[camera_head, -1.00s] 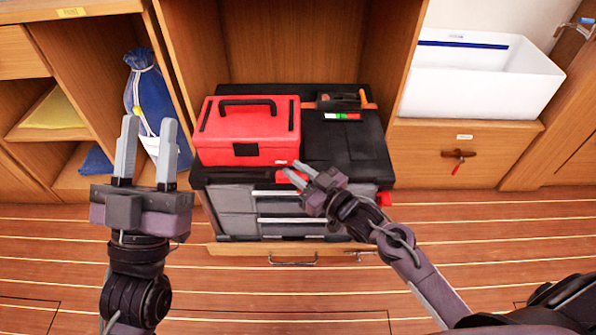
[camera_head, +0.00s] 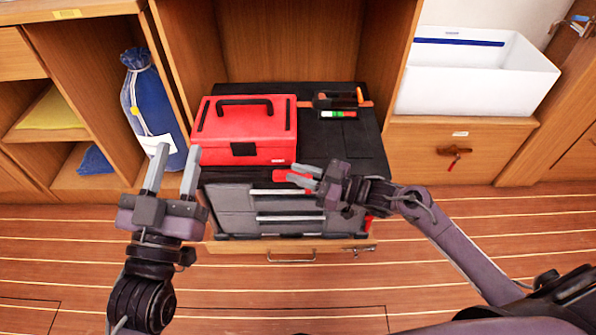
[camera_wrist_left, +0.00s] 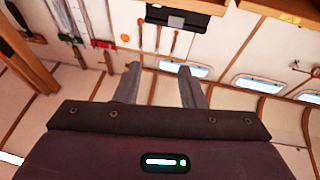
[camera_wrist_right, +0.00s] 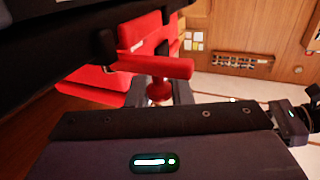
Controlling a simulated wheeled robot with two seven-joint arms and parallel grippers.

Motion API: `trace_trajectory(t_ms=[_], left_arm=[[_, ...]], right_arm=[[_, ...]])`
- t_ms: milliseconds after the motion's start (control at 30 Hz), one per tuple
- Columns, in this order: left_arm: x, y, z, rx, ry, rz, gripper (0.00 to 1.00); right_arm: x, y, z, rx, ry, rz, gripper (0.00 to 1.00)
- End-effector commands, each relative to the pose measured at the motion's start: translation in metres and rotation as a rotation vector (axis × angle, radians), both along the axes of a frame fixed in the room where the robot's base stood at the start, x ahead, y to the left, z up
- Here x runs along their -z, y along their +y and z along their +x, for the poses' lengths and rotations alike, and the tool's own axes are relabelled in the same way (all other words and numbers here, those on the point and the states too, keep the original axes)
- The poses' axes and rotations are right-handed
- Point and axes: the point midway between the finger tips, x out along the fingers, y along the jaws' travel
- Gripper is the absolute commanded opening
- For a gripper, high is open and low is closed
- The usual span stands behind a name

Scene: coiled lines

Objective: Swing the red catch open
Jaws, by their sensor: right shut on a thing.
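The red catch (camera_head: 281,176) is at the top front edge of the dark drawer chest (camera_head: 355,155). My right gripper (camera_head: 300,177) reaches it from the right, its fingers pointing left. In the right wrist view, the catch (camera_wrist_right: 150,67) is a red bar with a round red knob below it, and the knob sits between the fingers of my right gripper (camera_wrist_right: 158,93), which is shut on it. The fingers partly hide the catch in the head view. My left gripper (camera_head: 175,165) is open and empty, left of the chest; its spread fingers show in the left wrist view (camera_wrist_left: 160,80).
A red toolbox (camera_head: 245,130) sits on the chest, beside some tools (camera_head: 342,102). A blue bag (camera_head: 150,100) stands in the left cubby. A white bin (camera_head: 475,80) is on the right counter. A small red piece (camera_head: 368,223) shows at the chest's lower right.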

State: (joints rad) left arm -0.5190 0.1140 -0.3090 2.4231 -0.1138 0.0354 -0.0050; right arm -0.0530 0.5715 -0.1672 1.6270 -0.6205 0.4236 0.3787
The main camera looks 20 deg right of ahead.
Motion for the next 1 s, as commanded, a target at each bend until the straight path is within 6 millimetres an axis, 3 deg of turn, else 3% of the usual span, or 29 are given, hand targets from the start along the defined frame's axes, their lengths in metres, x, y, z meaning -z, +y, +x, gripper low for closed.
trace_trajectory(t_ms=[300, 333, 500, 867, 1000], left_arm=[[-0.004, 0.001, -0.001, -0.001, -0.016, -0.008, 0.36], [-0.004, 0.001, -0.001, -0.001, -0.016, -0.008, 0.36], [-0.004, 0.001, -0.001, -0.001, -0.016, -0.008, 0.36], [-0.003, 0.000, 0.000, -0.001, -0.006, -0.003, 0.36], [0.023, -0.003, 0.003, 0.003, 0.106, 0.042, 0.36]], right_arm=[[0.000, 0.000, -0.001, -0.013, 0.003, 0.001, 0.00], [0.000, 0.000, -0.001, -0.013, 0.003, 0.001, 0.20], [0.000, 0.000, -0.001, -0.012, 0.002, 0.001, 0.40], [0.000, -0.004, -0.003, -0.011, 0.002, 0.000, 0.40], [0.000, -0.014, -0.011, -0.011, 0.004, -0.002, 0.40]])
